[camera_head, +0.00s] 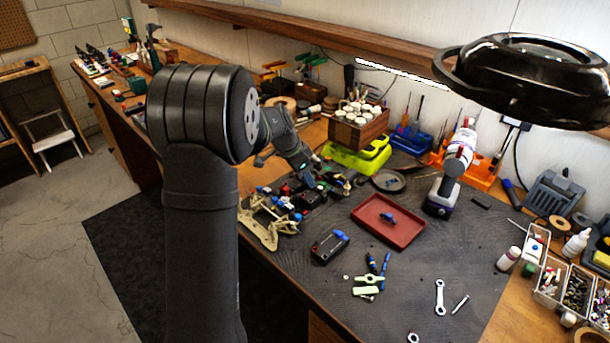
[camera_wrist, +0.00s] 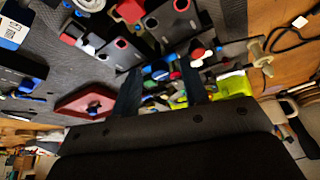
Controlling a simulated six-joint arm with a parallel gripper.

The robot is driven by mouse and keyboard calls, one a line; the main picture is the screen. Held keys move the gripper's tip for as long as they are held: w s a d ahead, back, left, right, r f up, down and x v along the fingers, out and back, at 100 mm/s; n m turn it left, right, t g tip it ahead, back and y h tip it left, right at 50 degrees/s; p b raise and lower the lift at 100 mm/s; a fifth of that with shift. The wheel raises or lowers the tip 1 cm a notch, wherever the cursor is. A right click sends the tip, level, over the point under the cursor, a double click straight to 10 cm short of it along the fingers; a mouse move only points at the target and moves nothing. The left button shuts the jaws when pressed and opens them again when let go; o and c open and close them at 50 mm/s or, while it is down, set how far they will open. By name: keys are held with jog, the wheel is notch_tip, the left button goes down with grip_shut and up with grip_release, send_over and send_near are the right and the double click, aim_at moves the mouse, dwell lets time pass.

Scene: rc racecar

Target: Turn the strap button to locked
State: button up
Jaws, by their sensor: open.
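The RC car (camera_head: 282,205) stands on the dark mat, with a tan chassis end and dark, red and blue parts. My gripper (camera_head: 322,182) is low over its right-hand end in the head view. In the wrist view, my gripper (camera_wrist: 160,66) is open, its two dark fingers apart above a cluster of dark, blue and red parts. I see nothing held between them. Whether the fingers touch any part is unclear. I cannot pick out the strap button or its setting; it is too small or hidden among these parts.
A red tray (camera_head: 410,236) holding a small blue-and-black part lies right of the car. A black box (camera_head: 329,246) with a blue part lies nearer. A lime-green case (camera_head: 345,163) stands just behind my gripper, and a drill (camera_head: 452,170) farther right.

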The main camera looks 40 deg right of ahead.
jog(key=v, duration=1.7)
jog(key=shift+a+r, duration=0.15)
jog(key=shift+r, duration=0.05)
jog(key=shift+w, duration=0.1)
jog(key=x, duration=1.7)
jog(key=shift+f, duration=0.2)
jog(key=shift+r, duration=0.1)
